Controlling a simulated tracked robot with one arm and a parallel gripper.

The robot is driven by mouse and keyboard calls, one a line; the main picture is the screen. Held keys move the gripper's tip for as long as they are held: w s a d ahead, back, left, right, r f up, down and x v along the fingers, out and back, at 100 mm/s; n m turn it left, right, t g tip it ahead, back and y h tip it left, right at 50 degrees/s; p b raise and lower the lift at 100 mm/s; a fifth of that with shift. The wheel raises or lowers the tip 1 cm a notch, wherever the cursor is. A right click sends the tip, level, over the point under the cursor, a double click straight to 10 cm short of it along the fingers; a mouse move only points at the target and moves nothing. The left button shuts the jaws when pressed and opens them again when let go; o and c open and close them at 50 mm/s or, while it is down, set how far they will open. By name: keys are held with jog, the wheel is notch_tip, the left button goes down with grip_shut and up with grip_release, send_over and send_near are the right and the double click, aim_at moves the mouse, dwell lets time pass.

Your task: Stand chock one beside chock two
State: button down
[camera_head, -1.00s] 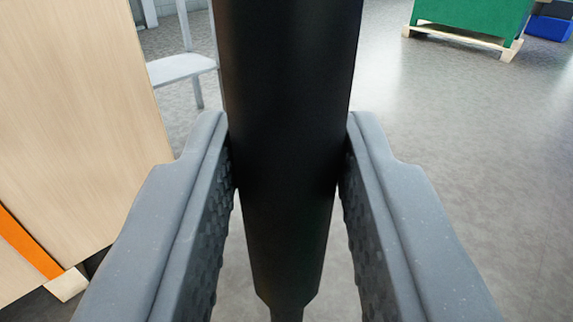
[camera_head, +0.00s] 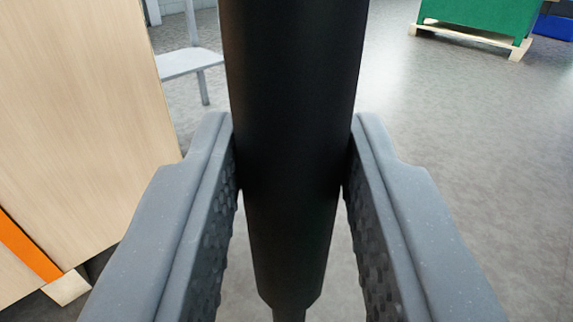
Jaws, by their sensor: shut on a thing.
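My gripper (camera_head: 294,165) fills the lower part of the view, its two grey padded fingers pressed on either side of a black cylinder (camera_head: 290,110). The cylinder is long and runs from the top edge of the picture down between the fingers. It narrows to a thinner stem near the bottom edge. Its upper end is cut off by the picture, and its lower end is out of view. I cannot tell whether it is chock one. No other thing like it shows, and chock two cannot be made out.
A pale wooden panel (camera_head: 90,100) with an orange strip (camera_head: 28,245) stands close on the left. A green crate (camera_head: 478,22) on a wooden pallet and a blue bin (camera_head: 555,25) are far right. Grey floor (camera_head: 470,140) lies clear at right.

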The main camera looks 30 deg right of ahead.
jog(key=c, duration=1.1)
grip_release()
jog(key=shift+c, duration=0.2)
jog(key=p+v, duration=0.2)
jog(key=v, duration=1)
